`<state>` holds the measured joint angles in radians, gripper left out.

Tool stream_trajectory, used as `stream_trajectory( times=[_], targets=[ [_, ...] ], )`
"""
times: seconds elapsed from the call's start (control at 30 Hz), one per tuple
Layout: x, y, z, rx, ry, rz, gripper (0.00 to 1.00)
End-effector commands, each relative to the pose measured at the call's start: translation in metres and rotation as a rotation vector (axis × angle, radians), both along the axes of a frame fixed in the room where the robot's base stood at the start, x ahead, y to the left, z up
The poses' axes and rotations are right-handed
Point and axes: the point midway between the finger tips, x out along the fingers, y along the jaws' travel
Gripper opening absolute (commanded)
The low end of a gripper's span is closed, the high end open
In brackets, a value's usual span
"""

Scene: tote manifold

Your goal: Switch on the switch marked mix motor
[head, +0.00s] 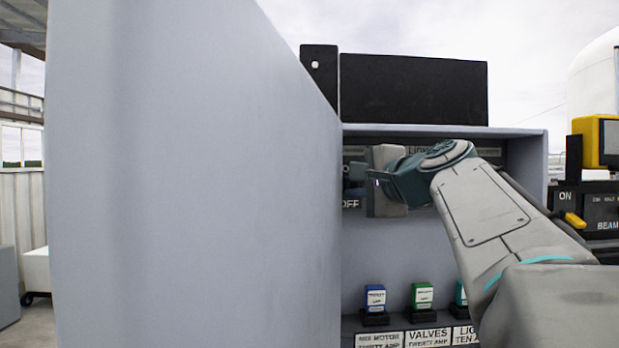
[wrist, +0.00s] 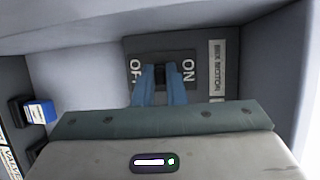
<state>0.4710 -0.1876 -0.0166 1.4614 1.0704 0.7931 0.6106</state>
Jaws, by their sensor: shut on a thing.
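The mix motor switch (wrist: 200,50) is a dark plate in the wrist view, with a MIX MOTOR label (wrist: 217,62) on its right side. OFF is printed left and ON right of its lever, as the wrist camera sees it. My gripper (wrist: 162,74) is shut on the lever, between the two words. The fingers hide most of the lever, so I cannot tell which way it is set. In the head view my gripper (head: 362,182) reaches into the cabinet, and the OFF lettering shows just below it. My arm hides much of the switch area.
The open grey cabinet door (head: 190,180) fills the left of the head view. Blue (head: 375,298) and green (head: 422,297) fuses stand on the lower shelf above labels. A panel with a yellow lever (head: 574,220) stands right of the cabinet.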

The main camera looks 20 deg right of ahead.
Motion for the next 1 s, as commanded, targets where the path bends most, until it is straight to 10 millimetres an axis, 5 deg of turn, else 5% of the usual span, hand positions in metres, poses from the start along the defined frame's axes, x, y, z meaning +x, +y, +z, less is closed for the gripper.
stream_trajectory(
  times=[0.4, 1.0],
  targets=[
    [0.0023, -0.0005, 0.0081, 0.035, 0.176, 0.000, 0.00],
    [0.0024, 0.0000, 0.0089, 0.043, 0.208, 0.002, 0.00]
  ],
)
